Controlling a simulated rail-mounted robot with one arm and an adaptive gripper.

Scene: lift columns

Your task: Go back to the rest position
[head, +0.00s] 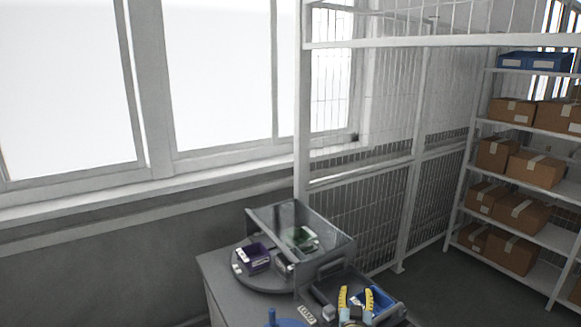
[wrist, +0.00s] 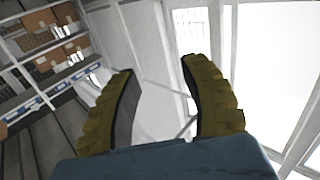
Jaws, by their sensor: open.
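My gripper (head: 355,298) shows at the bottom of the head view, its two yellow fingers pointing up and apart. In the wrist view my gripper (wrist: 157,68) is open, with nothing between the fingers. It stands in front of a blue bin (head: 382,298) at the table's right end; I cannot tell the gap between them. The wrist view looks past the fingers at the shelves, mesh and bright windows, with no table in sight.
A grey table (head: 219,287) holds a round plate with a purple bin (head: 261,258) and a clear-walled case (head: 335,243) with a green item inside. A mesh fence (head: 375,150) stands behind. Shelves with brown boxes (head: 537,168) are at right. Windows (head: 70,90) line the left wall.

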